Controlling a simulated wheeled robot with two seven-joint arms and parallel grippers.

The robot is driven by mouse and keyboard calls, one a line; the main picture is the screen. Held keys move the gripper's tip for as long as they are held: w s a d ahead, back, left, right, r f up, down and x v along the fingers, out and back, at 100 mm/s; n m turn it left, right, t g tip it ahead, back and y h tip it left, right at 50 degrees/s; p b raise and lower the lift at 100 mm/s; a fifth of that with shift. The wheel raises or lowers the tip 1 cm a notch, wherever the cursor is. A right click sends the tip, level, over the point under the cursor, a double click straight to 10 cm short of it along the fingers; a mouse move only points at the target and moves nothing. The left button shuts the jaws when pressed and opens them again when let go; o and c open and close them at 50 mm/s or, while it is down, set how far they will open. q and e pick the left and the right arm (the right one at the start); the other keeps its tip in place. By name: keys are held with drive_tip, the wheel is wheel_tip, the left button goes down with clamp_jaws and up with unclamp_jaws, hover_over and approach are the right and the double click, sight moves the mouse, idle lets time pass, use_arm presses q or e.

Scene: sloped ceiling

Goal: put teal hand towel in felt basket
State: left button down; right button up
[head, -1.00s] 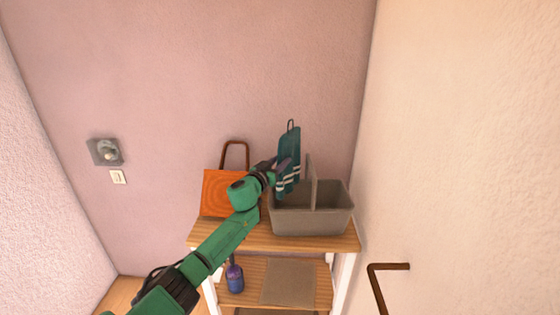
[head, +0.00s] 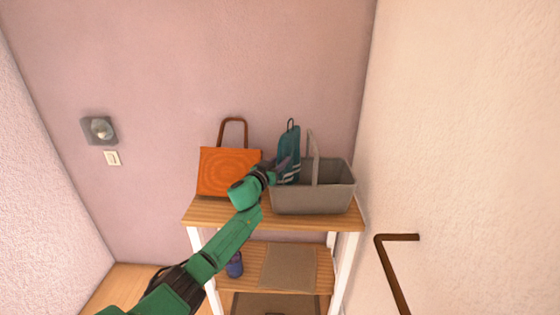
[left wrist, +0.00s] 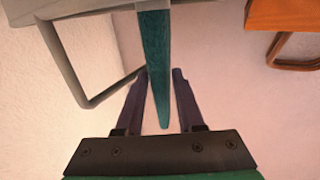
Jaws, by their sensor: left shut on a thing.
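The teal hand towel (head: 289,144), with pale stripes near its lower end and a loop on top, hangs upright at the left end of the grey felt basket (head: 312,201). Its lower end meets the basket's opening; I cannot tell how deep it reaches. My left gripper (head: 284,164) is shut on the towel from the left. In the left wrist view the towel (left wrist: 155,50) runs between the fingers (left wrist: 162,74), and the basket's handle (left wrist: 75,75) is at the left. The basket stands on the shelf top with its handle up. My right gripper is not in view.
An orange bag (head: 228,172) with a brown handle stands left of the basket on the wooden shelf unit (head: 240,215). A blue-purple bottle (head: 235,265) stands on a lower shelf. The right wall is close to the basket, with a brown rail (head: 393,270) nearer me.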

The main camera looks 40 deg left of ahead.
use_arm(q)
drive_tip(key=shift+r, duration=0.1)
drive_tip(key=shift+c, duration=2.2)
unclamp_jaws()
drive_tip(key=shift+s, duration=0.1)
drive_tip(key=shift+s, duration=0.2)
drive_tip(key=s+d, duration=0.2)
drive_tip(key=s, duration=1.2)
